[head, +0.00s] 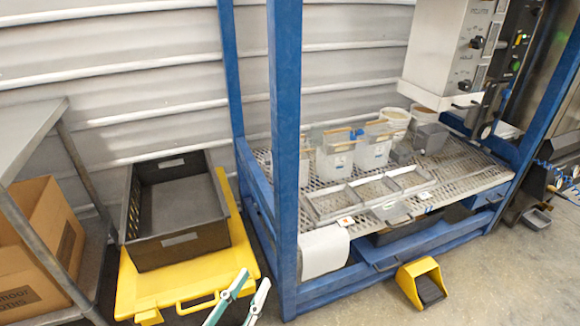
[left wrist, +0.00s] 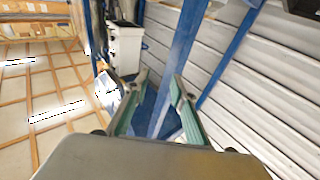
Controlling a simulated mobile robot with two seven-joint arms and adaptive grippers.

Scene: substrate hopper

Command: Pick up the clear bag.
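Several clear, whitish bags or pouches stand upright in a row on the mesh shelf (head: 440,194) of the blue frame. One clear bag (head: 335,158) is near the middle, another clear bag (head: 373,152) is just right of it, and one more is partly hidden behind the blue post. I cannot tell which one the task names. My left gripper (head: 254,280) is at the bottom of the head view, in front of and left of the shelf, well apart from the bags. In the left wrist view its fingers (left wrist: 158,82) are spread with nothing between them. My right gripper is not in view.
The blue post (head: 285,130) stands between my left gripper and the shelf. Shallow clear trays (head: 370,190) lie on the shelf's front. A black bin (head: 180,240) on a yellow platform (head: 140,290) is at left. A yellow pedal (head: 420,272) sits on the floor.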

